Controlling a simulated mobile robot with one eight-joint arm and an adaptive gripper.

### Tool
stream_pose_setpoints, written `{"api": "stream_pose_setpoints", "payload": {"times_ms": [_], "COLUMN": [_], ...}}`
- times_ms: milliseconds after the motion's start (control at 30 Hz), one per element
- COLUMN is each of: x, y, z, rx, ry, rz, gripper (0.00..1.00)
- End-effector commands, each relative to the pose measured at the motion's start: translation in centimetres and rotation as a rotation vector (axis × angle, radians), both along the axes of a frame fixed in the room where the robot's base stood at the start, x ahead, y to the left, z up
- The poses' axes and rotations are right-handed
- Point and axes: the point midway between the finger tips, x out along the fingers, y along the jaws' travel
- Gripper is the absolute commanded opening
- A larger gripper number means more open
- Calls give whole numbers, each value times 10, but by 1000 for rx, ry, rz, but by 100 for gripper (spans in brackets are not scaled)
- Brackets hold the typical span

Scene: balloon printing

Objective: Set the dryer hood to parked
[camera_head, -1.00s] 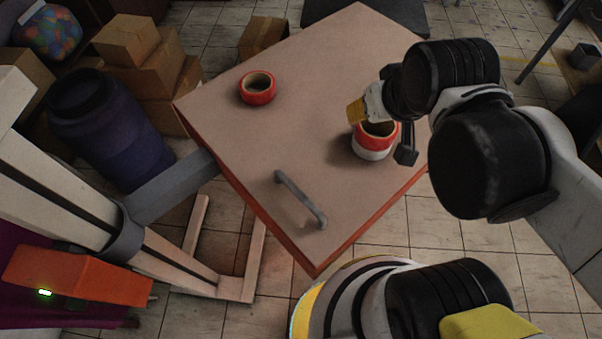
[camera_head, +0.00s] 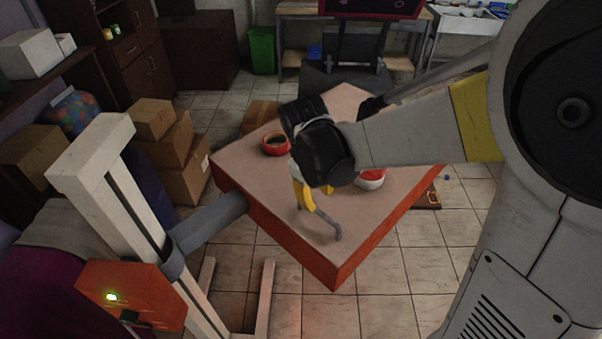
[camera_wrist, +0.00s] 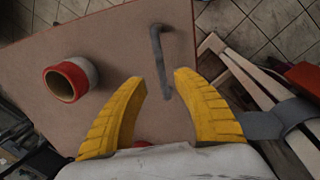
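The dryer hood (camera_head: 250,190) is a flat tan-topped panel with orange edges, held out by a grey arm on a white stand. It fills much of the wrist view (camera_wrist: 40,125). A grey bar handle (camera_head: 327,222) stands near its front corner; the handle also shows in the wrist view (camera_wrist: 158,55). My gripper (camera_head: 306,203) is over the panel at the handle. In the wrist view its yellow fingers (camera_wrist: 160,85) are spread apart, with one end of the handle between the tips. I cannot tell whether they touch it. My arm hides part of the panel.
A red ring (camera_head: 276,144) and a red-and-white ring (camera_head: 370,179) rest on the panel. The white stand (camera_head: 125,190) carries an orange box (camera_head: 130,297) with a green light. Cardboard boxes (camera_head: 190,175) are stacked at left. Floor is clear in front of the panel.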

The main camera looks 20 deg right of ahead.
Motion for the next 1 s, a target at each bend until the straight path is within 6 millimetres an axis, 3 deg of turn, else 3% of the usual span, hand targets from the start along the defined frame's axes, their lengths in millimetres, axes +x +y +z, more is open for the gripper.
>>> {"api": "stream_pose_setpoints", "payload": {"times_ms": [100,300,733,767,867,1000], "x": [3,6,7,7,7,7], "y": [-4,-10,-12,-12,-12,-12], "z": [-27,-57,-69,-69,-69,-69], "rx": [0,1,1,1,1,1], "ry": [0,-1,-1,-2,-2,-2], "rz": [-2,-1,-1,-1,-1,-1], "gripper": [36,36,36,32,1,0]}}
